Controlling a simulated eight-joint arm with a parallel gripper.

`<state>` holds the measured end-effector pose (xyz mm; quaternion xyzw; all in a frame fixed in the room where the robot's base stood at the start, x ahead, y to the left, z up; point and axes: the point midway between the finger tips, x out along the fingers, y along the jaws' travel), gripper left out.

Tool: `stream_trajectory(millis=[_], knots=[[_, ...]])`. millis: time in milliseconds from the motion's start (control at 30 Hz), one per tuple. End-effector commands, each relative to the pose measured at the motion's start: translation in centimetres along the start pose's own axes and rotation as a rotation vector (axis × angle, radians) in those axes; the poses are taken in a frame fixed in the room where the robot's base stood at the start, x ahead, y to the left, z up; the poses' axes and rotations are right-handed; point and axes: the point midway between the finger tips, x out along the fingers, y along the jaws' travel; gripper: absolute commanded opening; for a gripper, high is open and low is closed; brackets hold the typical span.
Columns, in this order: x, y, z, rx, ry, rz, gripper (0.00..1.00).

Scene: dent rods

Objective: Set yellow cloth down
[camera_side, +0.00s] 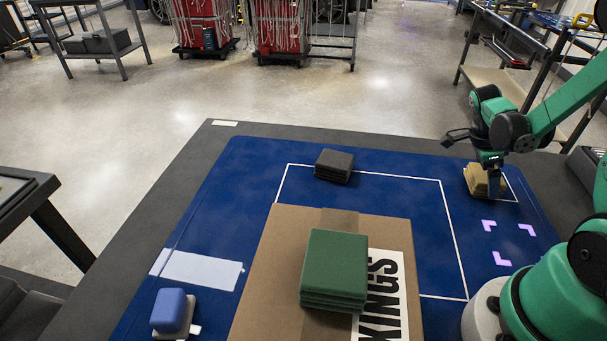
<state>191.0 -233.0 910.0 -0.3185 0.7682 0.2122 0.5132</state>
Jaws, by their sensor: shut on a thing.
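The yellow cloth (477,181) is a small tan-yellow folded stack at the right back of the blue mat (400,165). My gripper (495,183) points down at the cloth's right side and is shut on it. The cloth's right part is hidden behind the fingers. It looks to be at or very near the mat surface, but I cannot tell whether it touches. Pink corner marks (500,241) lie on the mat in front of the cloth.
A cardboard box (285,260) with a green stack (335,265) on top stands at the front middle. A dark grey stack (334,165) sits at the back. A blue block (171,310) is at the front left. The mat between the box and my gripper is clear.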

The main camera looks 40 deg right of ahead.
Motion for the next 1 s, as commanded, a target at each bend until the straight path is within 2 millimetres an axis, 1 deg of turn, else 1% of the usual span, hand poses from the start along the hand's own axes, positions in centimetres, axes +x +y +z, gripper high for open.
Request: stream_trajectory(millis=[67, 400, 433, 467, 700, 800, 867, 1000], knots=[[0.3, 0.0, 0.1, 0.0, 0.0, 0.0, 0.42], [0.6, 0.0, 0.2, 0.0, 0.0, 0.0, 0.42], [0.6, 0.0, 0.3, 0.0, 0.0, 0.0, 0.94], [0.6, 0.0, 0.2, 0.0, 0.0, 0.0, 1.0], [0.6, 0.0, 0.2, 0.0, 0.0, 0.0, 1.0], [0.2, 0.0, 0.1, 0.0, 0.0, 0.0, 1.0], [-0.3, 0.0, 0.1, -0.001, 0.0, 0.0, 1.0], [-2.5, 0.0, 0.1, -0.003, 0.0, -0.001, 1.0]])
